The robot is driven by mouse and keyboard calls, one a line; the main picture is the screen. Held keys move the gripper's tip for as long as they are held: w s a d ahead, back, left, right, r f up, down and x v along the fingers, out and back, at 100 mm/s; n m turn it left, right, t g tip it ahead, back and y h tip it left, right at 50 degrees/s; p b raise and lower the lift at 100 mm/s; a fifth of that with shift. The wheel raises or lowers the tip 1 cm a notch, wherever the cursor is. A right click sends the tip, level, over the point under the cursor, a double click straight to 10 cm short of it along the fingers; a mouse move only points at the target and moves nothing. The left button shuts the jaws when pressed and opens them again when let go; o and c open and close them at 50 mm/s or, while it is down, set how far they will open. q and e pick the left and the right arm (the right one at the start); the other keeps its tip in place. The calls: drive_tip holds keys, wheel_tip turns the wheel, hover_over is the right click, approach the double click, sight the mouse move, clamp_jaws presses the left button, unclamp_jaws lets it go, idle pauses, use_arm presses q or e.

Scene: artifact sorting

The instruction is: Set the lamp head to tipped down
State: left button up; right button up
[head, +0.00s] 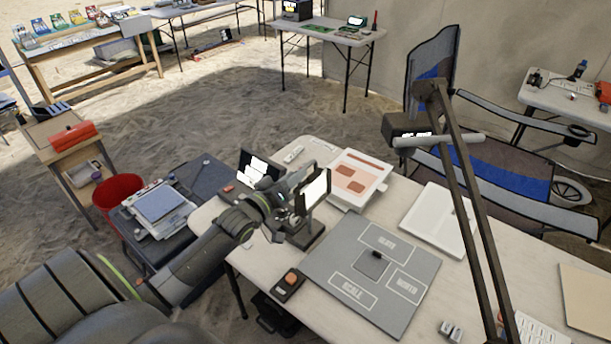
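A tall jointed lamp (483,230) rises from the right side of the near table on two thin dark rods. Its dark, boxy head (400,124) hangs near the top, with bright patches on its face and a pale grey bar (455,139) across it. The head's exact tilt is hard to tell. My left gripper (287,188) is over the table's left part, beside a bright-faced panel (315,189) on a dark stand, well apart from the lamp head. Its fingers are not clear, nor whether it touches the panel. My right gripper is not in view.
A grey mat (345,290) with marked areas lies on the near table, with a white tray (435,216) and a box with orange patches (355,180) behind it. A small dark device with an orange knob (291,279) sits in front. A folding chair (500,165) stands behind the lamp.

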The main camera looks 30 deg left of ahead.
sight(306, 167)
use_arm(q)
drive_tip(key=w, duration=0.2)
drive_tip(key=w+b, duration=0.1)
drive_tip(key=w, duration=0.2)
drive_tip(key=shift+w+d, duration=0.2)
drive_tip(key=shift+w, duration=0.1)
clamp_jaws()
